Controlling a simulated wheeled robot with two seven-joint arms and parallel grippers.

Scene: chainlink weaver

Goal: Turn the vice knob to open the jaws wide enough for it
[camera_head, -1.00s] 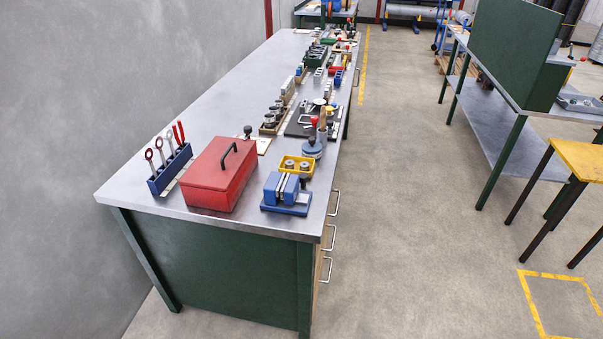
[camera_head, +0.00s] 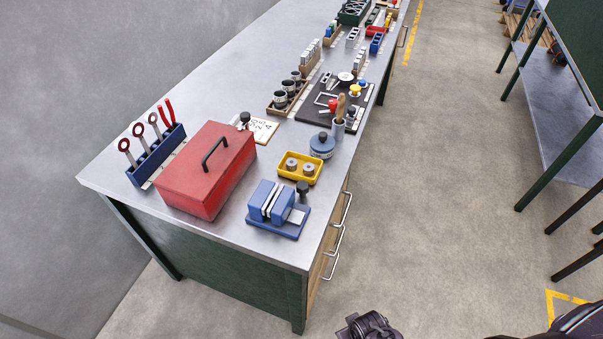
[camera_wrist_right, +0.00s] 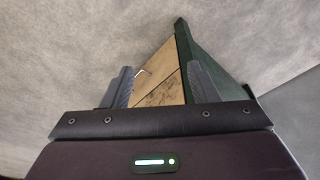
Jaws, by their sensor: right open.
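The blue vice (camera_head: 278,212) stands on its flat base near the bench's front right corner. Its two jaw blocks have pale inner faces that lie close together, with a narrow gap at most. The black vice knob (camera_head: 303,187) stands up at its far right side. My right gripper (camera_wrist_right: 161,86) is open and empty in the right wrist view, with its fingers apart and the bench's drawer front and green leg beyond them. In the head view, dark parts of my own body show at the bottom edge, well below the vice. My left gripper is not in view.
A red toolbox (camera_head: 207,171) stands left of the vice, and a yellow tray (camera_head: 301,169) with two metal pieces lies just behind it. A blue-lidded round pot (camera_head: 322,146) stands farther back. Drawer handles (camera_head: 337,238) stick out from the bench side. The floor (camera_head: 430,220) to the right is clear.

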